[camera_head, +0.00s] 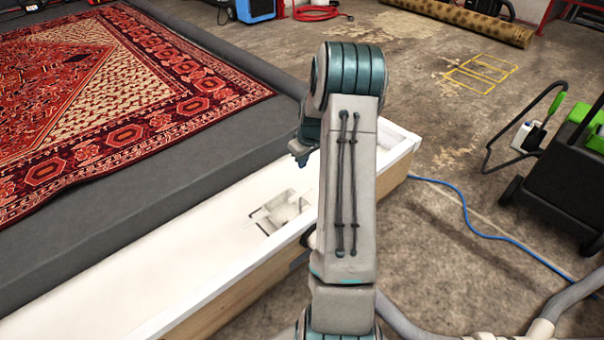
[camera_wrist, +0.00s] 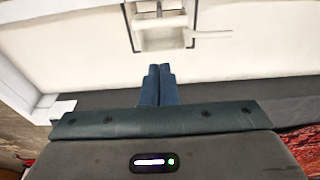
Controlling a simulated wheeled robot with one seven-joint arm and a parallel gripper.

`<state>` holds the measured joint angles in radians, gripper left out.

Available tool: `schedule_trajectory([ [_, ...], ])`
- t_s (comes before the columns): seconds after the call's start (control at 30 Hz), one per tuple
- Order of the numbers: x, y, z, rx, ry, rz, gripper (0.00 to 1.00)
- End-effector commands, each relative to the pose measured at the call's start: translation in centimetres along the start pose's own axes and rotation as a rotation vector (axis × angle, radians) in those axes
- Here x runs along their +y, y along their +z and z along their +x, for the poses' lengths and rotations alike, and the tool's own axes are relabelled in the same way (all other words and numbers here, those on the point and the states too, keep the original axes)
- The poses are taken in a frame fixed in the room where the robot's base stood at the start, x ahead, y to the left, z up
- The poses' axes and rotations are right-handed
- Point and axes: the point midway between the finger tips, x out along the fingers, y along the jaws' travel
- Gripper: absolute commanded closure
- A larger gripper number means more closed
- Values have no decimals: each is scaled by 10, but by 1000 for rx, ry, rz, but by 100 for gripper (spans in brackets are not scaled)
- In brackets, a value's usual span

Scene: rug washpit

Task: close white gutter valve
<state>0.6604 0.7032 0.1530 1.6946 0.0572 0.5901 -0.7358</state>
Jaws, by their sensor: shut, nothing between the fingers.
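The white gutter valve (camera_head: 283,211) sits in the floor of the long white gutter (camera_head: 178,256), left of my arm in the head view. It has a pale block within a dark-edged square frame. In the wrist view the valve (camera_wrist: 162,30) is at the top middle, a white boxy fitting with dark slots beside it. My gripper (camera_wrist: 158,68) is shut and empty, its two blue fingers together and pointing towards the valve, apart from it in the picture. In the head view my gripper (camera_head: 301,158) shows only partly beside my arm, above the gutter. I cannot tell the valve's exact setting.
A red patterned rug (camera_head: 105,85) lies on the dark grey platform (camera_head: 215,163) beside the gutter. A blue hose (camera_head: 475,232) crosses the floor at right, near a black and green machine (camera_head: 560,185). A rolled rug (camera_head: 470,20) lies at the back.

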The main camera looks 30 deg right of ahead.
Motion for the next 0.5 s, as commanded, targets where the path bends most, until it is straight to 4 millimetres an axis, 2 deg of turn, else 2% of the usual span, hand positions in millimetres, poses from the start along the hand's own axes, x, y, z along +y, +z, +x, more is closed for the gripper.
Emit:
schedule_trajectory([
  [0.03,-1,1,12,-3,-2,-1,100],
  [0.3,-1,2,71,-3,-2,0,100],
  [0.5,-1,9,105,-3,-1,2,100],
])
